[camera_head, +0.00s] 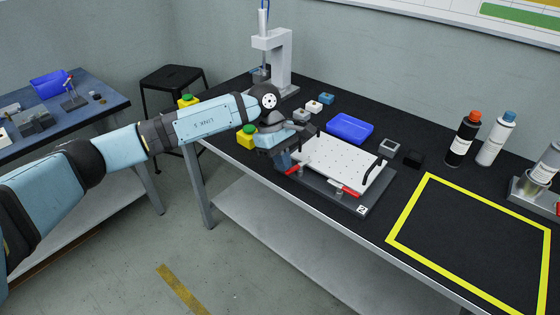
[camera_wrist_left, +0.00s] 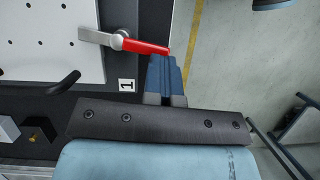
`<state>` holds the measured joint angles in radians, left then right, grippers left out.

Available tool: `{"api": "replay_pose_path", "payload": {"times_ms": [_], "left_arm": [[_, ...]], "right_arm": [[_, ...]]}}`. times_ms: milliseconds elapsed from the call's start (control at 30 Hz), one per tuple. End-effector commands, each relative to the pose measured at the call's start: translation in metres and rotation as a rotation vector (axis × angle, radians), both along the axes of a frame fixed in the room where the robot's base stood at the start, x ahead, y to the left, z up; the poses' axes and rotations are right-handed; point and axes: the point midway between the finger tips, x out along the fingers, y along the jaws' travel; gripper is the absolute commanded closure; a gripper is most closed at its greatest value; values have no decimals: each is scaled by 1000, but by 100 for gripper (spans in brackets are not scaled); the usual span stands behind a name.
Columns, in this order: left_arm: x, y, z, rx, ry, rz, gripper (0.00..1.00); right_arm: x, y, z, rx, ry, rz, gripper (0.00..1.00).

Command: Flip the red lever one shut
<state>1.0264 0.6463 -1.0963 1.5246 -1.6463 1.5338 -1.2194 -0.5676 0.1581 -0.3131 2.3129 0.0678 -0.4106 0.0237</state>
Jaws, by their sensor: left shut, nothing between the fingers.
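Lever one has a red handle (camera_wrist_left: 148,46) and a silver arm, beside the label "1" (camera_wrist_left: 126,85) in the left wrist view. Its silver end reaches over the white perforated plate (camera_wrist_left: 45,45) and its red end points away from the plate. In the head view its red handle (camera_head: 293,170) is partly behind my left gripper. My left gripper (camera_head: 284,163) is shut and empty, its fingertips (camera_wrist_left: 165,62) right by the outer end of the red handle; I cannot tell whether they touch. A second red lever (camera_head: 345,188) sits near the label "2" (camera_head: 362,210). My right gripper is not in view.
The white plate (camera_head: 335,160) lies on a dark base with black handles. A blue tray (camera_head: 350,128), small blocks and a grey press (camera_head: 275,60) stand behind. Two bottles (camera_head: 464,138) stand to the right, behind a bare yellow-framed area (camera_head: 480,240). The bench's front edge is close.

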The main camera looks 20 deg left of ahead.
Motion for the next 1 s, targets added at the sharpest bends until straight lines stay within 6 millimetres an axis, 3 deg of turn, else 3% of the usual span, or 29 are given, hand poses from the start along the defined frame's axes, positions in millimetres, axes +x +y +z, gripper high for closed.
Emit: {"api": "replay_pose_path", "payload": {"times_ms": [1000], "left_arm": [[0, -4, -1, 2, 2, -6, 100]], "right_arm": [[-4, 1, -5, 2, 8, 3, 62]]}}
